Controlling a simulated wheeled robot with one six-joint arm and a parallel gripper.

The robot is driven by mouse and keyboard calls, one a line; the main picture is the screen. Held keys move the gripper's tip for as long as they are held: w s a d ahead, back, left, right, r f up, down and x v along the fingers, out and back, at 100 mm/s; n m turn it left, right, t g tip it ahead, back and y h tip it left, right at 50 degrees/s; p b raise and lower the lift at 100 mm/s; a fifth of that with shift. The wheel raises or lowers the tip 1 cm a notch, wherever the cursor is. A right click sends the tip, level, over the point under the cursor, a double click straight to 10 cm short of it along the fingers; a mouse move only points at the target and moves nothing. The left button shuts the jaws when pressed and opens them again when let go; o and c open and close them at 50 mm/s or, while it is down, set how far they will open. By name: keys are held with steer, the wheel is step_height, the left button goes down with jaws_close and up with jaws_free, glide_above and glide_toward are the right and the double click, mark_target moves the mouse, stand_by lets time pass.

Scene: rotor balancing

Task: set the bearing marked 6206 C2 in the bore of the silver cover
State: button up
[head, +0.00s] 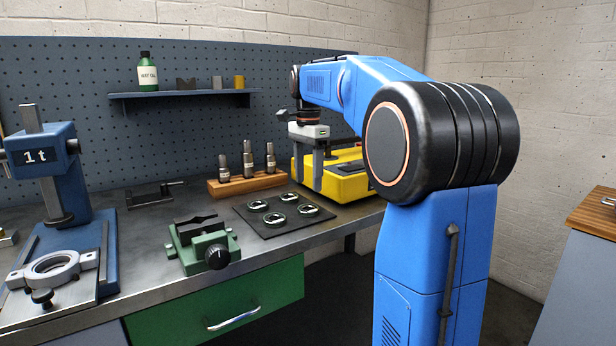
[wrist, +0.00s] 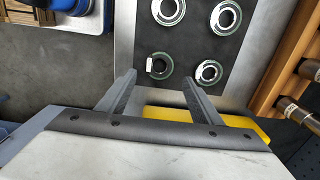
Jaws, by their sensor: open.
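The silver cover (head: 60,281), a ring with side ears and an open bore, rests at the blue press on the left. My gripper (wrist: 159,80) is open and empty, over the bench near the mat, by the yellow machine.
The blue press (head: 62,190) marked 1t stands at the left. A green vise (head: 204,246) sits between it and the mat. A wooden rack (head: 247,185) with several upright metal tools stands behind the mat. A yellow machine (head: 345,183) is at the right.

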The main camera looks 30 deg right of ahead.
steer(key=shift+f, duration=3.9)
steer(key=c, duration=0.8)
steer(key=shift+r, duration=3.05)
steer(key=shift+s, duration=0.1)
